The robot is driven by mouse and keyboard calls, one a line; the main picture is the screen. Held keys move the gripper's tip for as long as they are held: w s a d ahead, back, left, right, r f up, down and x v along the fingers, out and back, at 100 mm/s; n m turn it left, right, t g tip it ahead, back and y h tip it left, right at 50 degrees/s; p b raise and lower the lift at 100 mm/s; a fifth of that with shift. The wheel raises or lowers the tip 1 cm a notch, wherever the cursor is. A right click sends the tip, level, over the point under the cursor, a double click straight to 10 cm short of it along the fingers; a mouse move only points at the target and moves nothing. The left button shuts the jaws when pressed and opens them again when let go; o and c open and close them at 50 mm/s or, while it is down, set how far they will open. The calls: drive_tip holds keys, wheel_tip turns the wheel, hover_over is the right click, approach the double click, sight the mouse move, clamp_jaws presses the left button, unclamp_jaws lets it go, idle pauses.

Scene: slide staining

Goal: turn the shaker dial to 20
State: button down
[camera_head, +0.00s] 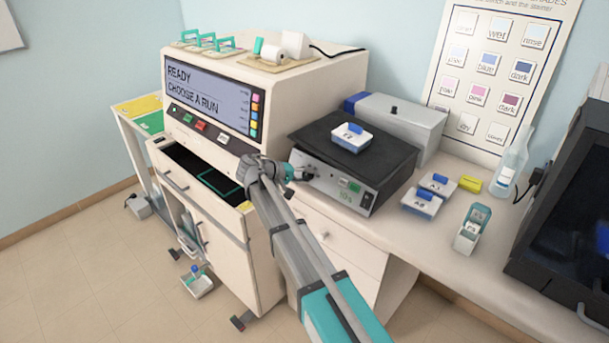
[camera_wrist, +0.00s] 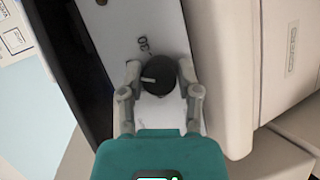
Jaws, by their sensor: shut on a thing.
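The shaker (camera_head: 355,150) is a box with a dark flat top and a pale front panel, standing on the bench. Its dial (camera_wrist: 158,76) is a round black knob with a white pointer line, seen in the wrist view. The pointer lies toward the left in that view. A printed "30" (camera_wrist: 143,44) shows just beyond the knob; no "20" is readable. My gripper (camera_wrist: 160,80) is shut on the dial, one finger on each side. In the head view my gripper (camera_head: 297,172) meets the left part of the shaker's front panel.
Small blue-lidded containers (camera_head: 421,203) and a dark cabinet (camera_head: 570,200) are on the right.

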drive_tip(key=shift+c, duration=1.5)
unclamp_jaws()
drive_tip(key=shift+f+n, duration=0.1)
drive_tip(key=shift+n, duration=0.2)
